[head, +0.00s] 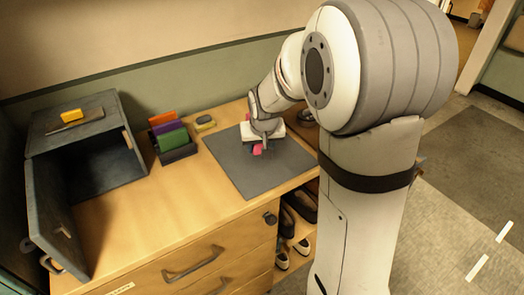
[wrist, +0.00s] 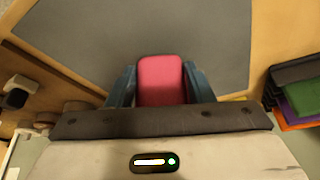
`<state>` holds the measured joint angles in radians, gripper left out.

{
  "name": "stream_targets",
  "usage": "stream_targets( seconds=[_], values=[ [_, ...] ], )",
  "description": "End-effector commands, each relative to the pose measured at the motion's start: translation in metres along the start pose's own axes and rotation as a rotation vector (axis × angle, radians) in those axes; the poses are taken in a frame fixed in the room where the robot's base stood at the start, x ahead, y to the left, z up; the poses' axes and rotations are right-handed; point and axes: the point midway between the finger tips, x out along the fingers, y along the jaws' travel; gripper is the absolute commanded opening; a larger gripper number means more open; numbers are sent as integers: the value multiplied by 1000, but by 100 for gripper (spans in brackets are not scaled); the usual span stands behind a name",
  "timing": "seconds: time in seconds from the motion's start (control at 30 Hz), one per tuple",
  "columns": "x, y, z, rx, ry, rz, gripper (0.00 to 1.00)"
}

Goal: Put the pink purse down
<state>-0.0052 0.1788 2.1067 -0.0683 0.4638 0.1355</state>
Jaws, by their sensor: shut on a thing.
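The pink purse (wrist: 161,82) is between the two blue fingers of my gripper (wrist: 158,84) in the wrist view. My gripper is shut on it. In the head view only a small pink part of the purse (head: 257,149) shows below my gripper (head: 262,146), over the dark grey mat (head: 240,172) on the wooden dresser top. The mat also fills much of the wrist view (wrist: 200,30). I cannot tell whether the purse touches the mat.
A rack (head: 177,155) with orange, purple and green flat items stands left of the mat, with a small yellow-and-grey block (head: 205,123) nearby. An open dark box (head: 90,155) stands at the far left. Shoes (head: 301,205) sit on shelves below. The mat's front part is clear.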

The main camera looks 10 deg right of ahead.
Motion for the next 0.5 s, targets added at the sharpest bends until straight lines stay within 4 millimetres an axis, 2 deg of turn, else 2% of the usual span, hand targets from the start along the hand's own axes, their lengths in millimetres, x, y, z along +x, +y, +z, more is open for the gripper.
stream_targets(
  seconds=[0.03,0.17,0.5],
  values=[
    [9,0,4,0,-5,1,21],
    [22,0,9,0,-3,0,21],
    [26,1,11,1,0,0,21]
  ],
)
